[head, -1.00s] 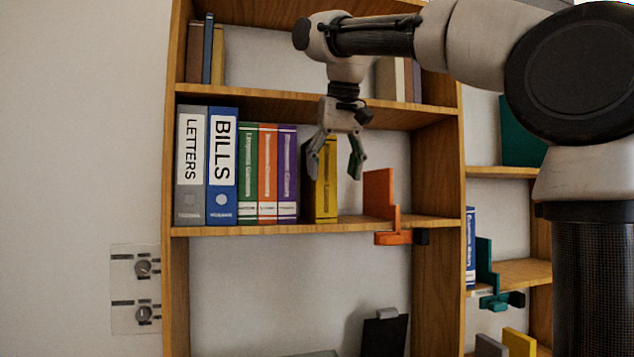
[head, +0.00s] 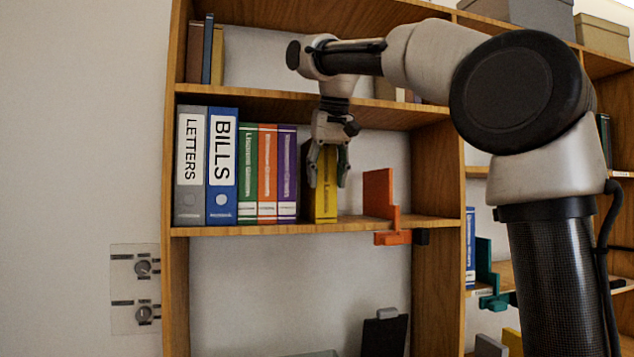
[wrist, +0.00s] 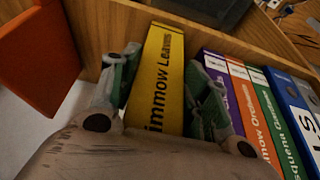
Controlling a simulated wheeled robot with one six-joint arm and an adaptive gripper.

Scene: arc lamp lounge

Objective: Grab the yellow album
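The yellow album (head: 326,208) stands upright on the middle shelf (head: 350,223), right of a purple album (head: 287,175). My gripper (head: 328,182) hangs over it from above, with one finger on each side. In the wrist view the yellow spine (wrist: 160,75) lies between the two green-padded fingers of my gripper (wrist: 163,75). The fingers are spread, with the left one close to or touching the album and the right one slightly apart from it. The lower part of the album's sides is partly hidden by the fingers.
Orange (head: 267,175) and green (head: 247,170) albums, a blue BILLS binder (head: 222,180) and a grey LETTERS binder (head: 190,180) stand to the left. An orange bookend (head: 379,192) stands to the right, with a free gap before it. A shelf board (head: 270,100) is above.

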